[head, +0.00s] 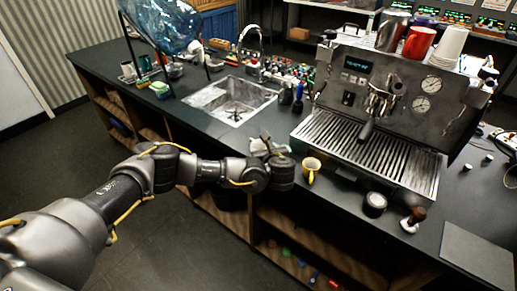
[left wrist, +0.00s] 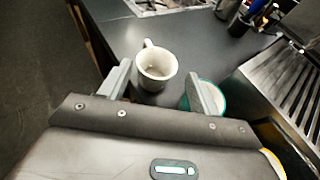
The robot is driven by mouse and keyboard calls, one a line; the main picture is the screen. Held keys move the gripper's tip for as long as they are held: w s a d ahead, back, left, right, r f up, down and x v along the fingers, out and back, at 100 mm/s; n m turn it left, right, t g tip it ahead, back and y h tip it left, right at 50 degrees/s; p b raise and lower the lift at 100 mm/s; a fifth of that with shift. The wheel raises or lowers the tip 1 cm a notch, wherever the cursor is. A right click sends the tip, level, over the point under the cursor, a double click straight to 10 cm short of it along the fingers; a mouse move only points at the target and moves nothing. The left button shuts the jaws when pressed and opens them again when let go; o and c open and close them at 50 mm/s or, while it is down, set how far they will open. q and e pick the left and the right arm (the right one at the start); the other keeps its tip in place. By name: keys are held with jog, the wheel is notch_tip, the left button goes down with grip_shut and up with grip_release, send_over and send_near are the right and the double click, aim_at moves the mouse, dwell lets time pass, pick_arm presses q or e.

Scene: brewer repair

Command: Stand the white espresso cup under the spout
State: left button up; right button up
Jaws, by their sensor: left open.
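The white espresso cup (left wrist: 155,66) stands upright on the dark counter in the left wrist view, its handle toward the far left. My left gripper (left wrist: 160,74) is open, one finger on either side of the cup's near part; I see no clear contact. In the head view my left gripper (head: 272,148) is at the counter's front edge, left of the espresso machine, and largely hides the cup. The espresso machine (head: 400,85) has its spout and portafilter (head: 375,108) above a slatted drip tray (head: 345,150). My right gripper is in neither view.
A teal-rimmed cup (left wrist: 212,92) stands close by the right finger.

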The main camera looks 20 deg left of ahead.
aim_at(258, 141)
pick_arm(q)
jog(key=p+x, duration=0.1)
jog(key=x, duration=0.3)
jog(key=shift+a+p, duration=0.25)
jog(key=shift+p, duration=0.15)
jog(key=shift+w+a+f, duration=0.1)
jog(key=shift+w+f, duration=0.05)
jog(key=shift+w, duration=0.2)
jog(key=c, duration=0.9)
